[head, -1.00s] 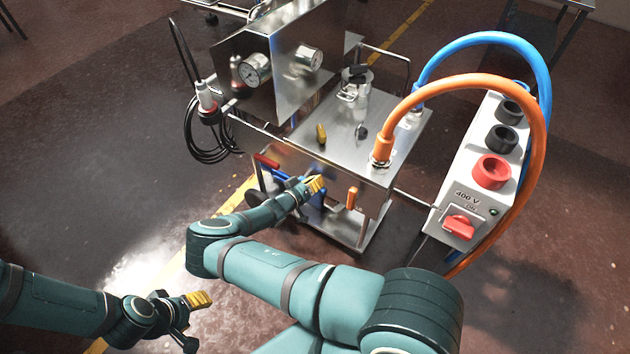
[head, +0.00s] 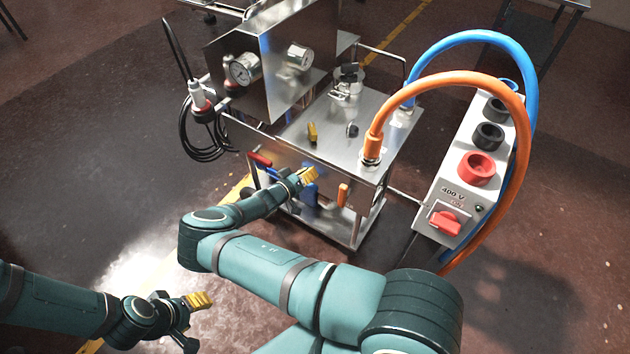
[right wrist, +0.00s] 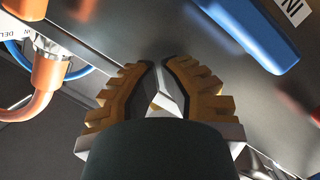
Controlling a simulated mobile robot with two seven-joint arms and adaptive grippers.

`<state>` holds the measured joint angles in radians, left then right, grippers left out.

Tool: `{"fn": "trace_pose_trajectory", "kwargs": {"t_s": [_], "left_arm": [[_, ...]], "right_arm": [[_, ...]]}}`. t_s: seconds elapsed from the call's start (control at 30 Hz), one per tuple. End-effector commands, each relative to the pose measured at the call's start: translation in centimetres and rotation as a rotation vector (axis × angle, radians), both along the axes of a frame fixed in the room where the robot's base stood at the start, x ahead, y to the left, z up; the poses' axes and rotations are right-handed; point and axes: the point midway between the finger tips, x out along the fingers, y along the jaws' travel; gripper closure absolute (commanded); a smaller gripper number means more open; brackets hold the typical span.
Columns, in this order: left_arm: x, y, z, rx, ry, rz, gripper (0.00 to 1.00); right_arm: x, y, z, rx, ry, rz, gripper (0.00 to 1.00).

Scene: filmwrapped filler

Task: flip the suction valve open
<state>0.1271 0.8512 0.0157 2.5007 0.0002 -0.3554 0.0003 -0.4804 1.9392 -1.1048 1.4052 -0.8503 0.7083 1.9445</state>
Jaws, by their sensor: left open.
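The steel machine (head: 330,165) carries a red lever (head: 260,159), a blue lever (head: 309,195) and an orange lever (head: 343,194) on its front. I cannot read which is labelled suction. My right gripper (head: 307,176) is at the front panel, just above the blue lever in the picture. In the right wrist view its yellow-padded fingers (right wrist: 160,66) have tips close together with a narrow gap; I see no lever clearly between them. The blue lever (right wrist: 252,35) lies beyond them at upper right, apart from the tips. My left gripper (head: 195,321) is open and empty, low at left.
An orange hose (head: 455,82) and a blue hose (head: 480,38) arch over the right side. A white switch box (head: 455,190) with a red switch stands there. A black cable coil (head: 205,140) hangs at left. Floor at left is clear.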

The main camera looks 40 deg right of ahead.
Motion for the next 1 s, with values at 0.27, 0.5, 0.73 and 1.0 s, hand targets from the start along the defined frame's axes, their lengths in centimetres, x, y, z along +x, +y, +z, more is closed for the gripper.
{"fn": "trace_pose_trajectory", "kwargs": {"t_s": [0.27, 0.5, 0.73, 1.0], "left_arm": [[-0.2, 0.0, 1.3, -0.001, 0.005, 0.000, 0.47], [-0.3, 0.0, 1.8, -0.001, 0.008, -0.002, 0.47], [-0.3, 0.0, 1.8, -0.001, 0.009, -0.001, 0.47], [-0.3, 0.0, 1.8, -0.001, 0.009, -0.002, 0.47]], "right_arm": [[-1.7, 5.6, 2.1, -0.002, -0.005, 0.008, 1.00], [-2.9, 8.5, 2.8, -0.002, -0.007, 0.005, 1.00], [-3.3, 9.2, 3.0, -0.003, -0.007, 0.005, 1.00], [-3.2, 9.2, 3.0, -0.003, -0.008, 0.005, 1.00]]}}
